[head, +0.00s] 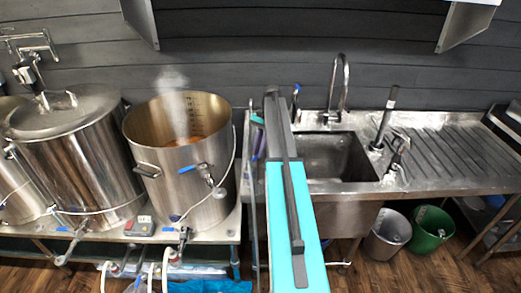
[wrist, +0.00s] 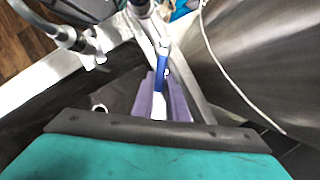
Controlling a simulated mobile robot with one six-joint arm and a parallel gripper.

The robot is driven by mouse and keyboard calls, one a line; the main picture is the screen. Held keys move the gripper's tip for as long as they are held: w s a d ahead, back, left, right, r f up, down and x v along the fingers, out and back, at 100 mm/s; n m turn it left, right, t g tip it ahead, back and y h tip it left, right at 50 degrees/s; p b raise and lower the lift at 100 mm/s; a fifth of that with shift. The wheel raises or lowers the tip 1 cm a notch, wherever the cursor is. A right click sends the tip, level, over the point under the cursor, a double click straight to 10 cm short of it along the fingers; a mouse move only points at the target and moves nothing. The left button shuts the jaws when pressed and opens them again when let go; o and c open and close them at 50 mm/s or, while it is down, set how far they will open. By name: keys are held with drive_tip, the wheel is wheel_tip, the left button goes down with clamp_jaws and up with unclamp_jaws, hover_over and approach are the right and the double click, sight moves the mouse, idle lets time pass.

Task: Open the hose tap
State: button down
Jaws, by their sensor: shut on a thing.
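The hose tap shows in the wrist view as a metal fitting (wrist: 142,8) at the top with a blue lever handle (wrist: 162,48). My gripper (wrist: 160,88) has purple fingers, one on each side of the lever, and is shut on it. The tap body is mostly hidden in the head view, and I cannot tell how far the lever is turned.
A steaming steel pot (head: 215,125) stands close on the left, its wall (wrist: 265,50) near my gripper in the wrist view. The sink (head: 340,157) is on the right. A lidded pot (head: 85,150) is farther left. Grey (head: 388,235) and green (head: 430,230) buckets stand below.

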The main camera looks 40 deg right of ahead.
drive_tip(key=shift+d, duration=0.3)
drive_tip(key=c, duration=1.7)
unclamp_jaws()
drive_tip(key=shift+c, duration=0.2)
drive_tip(key=shift+a, duration=0.15)
drive_tip(key=p+v, duration=0.7)
drive_tip(key=v, duration=0.6)
drive_tip(key=shift+r, duration=0.4)
